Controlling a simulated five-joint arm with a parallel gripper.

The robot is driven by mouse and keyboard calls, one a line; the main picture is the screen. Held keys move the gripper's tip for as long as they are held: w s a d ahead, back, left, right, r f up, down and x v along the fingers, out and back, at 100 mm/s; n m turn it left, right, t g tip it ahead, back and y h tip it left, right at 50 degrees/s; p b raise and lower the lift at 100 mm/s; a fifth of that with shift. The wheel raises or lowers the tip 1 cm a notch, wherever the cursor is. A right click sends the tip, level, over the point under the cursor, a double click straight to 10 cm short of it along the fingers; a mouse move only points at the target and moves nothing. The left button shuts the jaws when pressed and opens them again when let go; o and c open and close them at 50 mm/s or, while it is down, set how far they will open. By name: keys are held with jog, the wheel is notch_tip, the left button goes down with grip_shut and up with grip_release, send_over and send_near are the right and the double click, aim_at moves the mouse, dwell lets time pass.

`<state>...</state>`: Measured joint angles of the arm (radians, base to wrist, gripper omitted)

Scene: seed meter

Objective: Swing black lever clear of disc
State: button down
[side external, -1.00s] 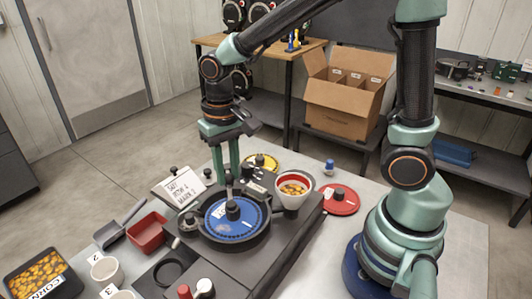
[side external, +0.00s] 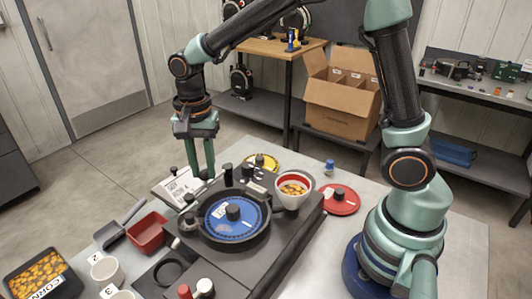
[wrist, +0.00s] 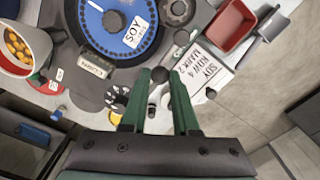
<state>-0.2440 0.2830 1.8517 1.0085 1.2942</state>
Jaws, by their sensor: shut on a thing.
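The blue disc (side external: 250,222), labelled SOY, lies in the round black housing of the seed meter. The disc also shows at the top of the wrist view (wrist: 100,30). My gripper (side external: 206,178) is at the far left edge of the meter, beside the housing and off the disc. In the wrist view my gripper (wrist: 161,75) is shut on the dark round knob of the black lever (wrist: 160,74), below and right of the disc. The rest of the lever is hard to make out. The fingers hide part of it.
A cup of yellow seeds (side external: 293,190), a red disc (side external: 340,206) and a yellow disc (side external: 262,160) are around the meter. A red tray (side external: 148,230) and a seed bin (side external: 40,270) are at front left.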

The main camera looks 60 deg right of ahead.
jog(key=shift+w+r+m, duration=0.15)
jog(key=shift+w+m, duration=0.6)
jog(key=shift+m, duration=0.25)
jog(key=shift+w, duration=0.1)
jog(key=c, duration=0.7)
grip_release()
jog(key=shift+d, duration=0.1)
jog(key=shift+o, duration=0.2)
notch_tip(320, 180, up, 12)
jog(key=shift+s, duration=0.2)
